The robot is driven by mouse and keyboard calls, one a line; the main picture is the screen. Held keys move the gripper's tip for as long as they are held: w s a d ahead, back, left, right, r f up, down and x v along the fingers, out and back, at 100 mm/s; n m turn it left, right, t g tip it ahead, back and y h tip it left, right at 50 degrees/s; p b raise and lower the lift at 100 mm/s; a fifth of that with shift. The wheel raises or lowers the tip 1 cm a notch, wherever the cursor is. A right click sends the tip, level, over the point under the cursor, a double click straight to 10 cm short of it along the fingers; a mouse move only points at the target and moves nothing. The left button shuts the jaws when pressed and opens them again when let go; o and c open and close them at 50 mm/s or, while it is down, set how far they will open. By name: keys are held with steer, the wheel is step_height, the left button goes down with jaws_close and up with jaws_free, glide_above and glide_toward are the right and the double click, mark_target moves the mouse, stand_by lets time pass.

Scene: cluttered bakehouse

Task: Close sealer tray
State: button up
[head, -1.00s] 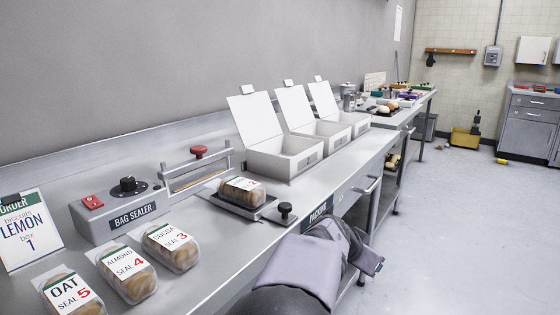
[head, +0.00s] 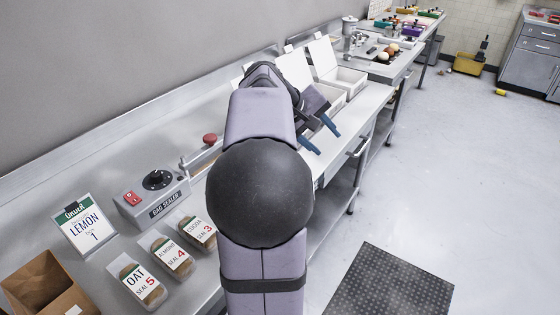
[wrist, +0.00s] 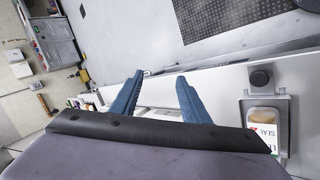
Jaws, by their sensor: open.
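The bag sealer (head: 150,206), a grey box with a red switch and a black dial, stands on the bench at the left in the head view. A clear pack with a white label (wrist: 262,128) lies on the tray. My arm hides the tray in the head view. My gripper (head: 322,138) is open and empty, with blue fingers. In the wrist view my gripper (wrist: 160,76) is left of the knob and apart from it.
Packs of oat (head: 138,284), almond (head: 172,256) and cocoa (head: 198,233) lie in front of the sealer. An order card (head: 85,228) and a paper bag (head: 48,285) stand at the left. Open white boxes (head: 350,80) stand beyond my gripper. The floor has free room.

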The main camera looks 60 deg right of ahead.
steer(key=w+a+r+n+y+p, duration=0.2)
steer(key=w+a+r+n+p, duration=0.25)
steer(key=n+p, duration=0.4)
steer(key=w+a+f+n+y+p, duration=0.3)
steer(key=a+f+n+p, duration=0.3)
steer(key=a+f+n, duration=0.15)
steer(key=shift+m+g, duration=0.3)
steer(key=shift+m, duration=0.1)
steer(key=shift+a+p+x, duration=0.15)
steer(key=shift+p+x, duration=0.3)
steer(key=shift+x, duration=1.65)
steer(key=shift+a+p+x, duration=0.15)
steer(key=shift+p+x, duration=0.3)
steer(key=shift+x, duration=1.6)
steer(key=shift+f, duration=0.1)
